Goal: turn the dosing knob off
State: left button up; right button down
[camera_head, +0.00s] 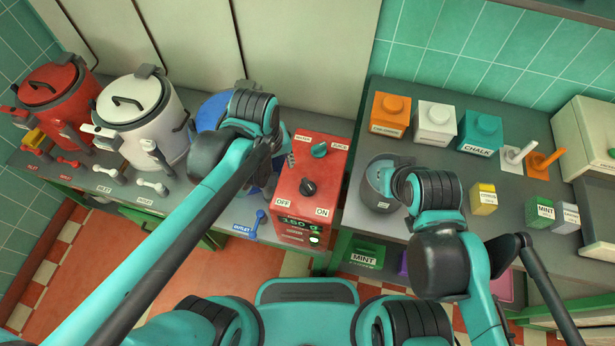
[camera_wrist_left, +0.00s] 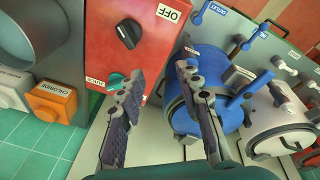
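The black dosing knob (camera_head: 308,187) sits on top of the red dosing box (camera_head: 290,215), with OFF and ON labels at the box's front edge. The knob also shows in the left wrist view (camera_wrist_left: 129,33); I cannot tell which label it points to. My left gripper (camera_head: 289,158) is beside the box's left edge. In the left wrist view the gripper (camera_wrist_left: 159,72) has its fingers apart with nothing between them, and the knob lies beyond them, untouched. My right arm's end (camera_head: 393,180) is at the grey pot; its fingers are not clear.
A teal knob (camera_head: 319,150) sits behind the black one. The grey pot (camera_head: 379,202) stands right of the box. Blue (camera_head: 208,112), white (camera_head: 140,115) and red (camera_head: 58,90) kettles stand to the left.

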pick_arm(q)
jog(key=n+g, duration=0.2)
send_over(308, 184)
notch_tip(308, 184, down, 2)
jog(key=shift+w+a+f+y+p, duration=0.1)
jog(key=shift+y+p, duration=0.3)
jog(key=shift+f, duration=0.25)
notch_tip(308, 184, down, 7)
jog(key=b, duration=0.2)
jog(key=shift+f+b, duration=0.2)
jog(key=shift+b, duration=0.2)
grip_shut()
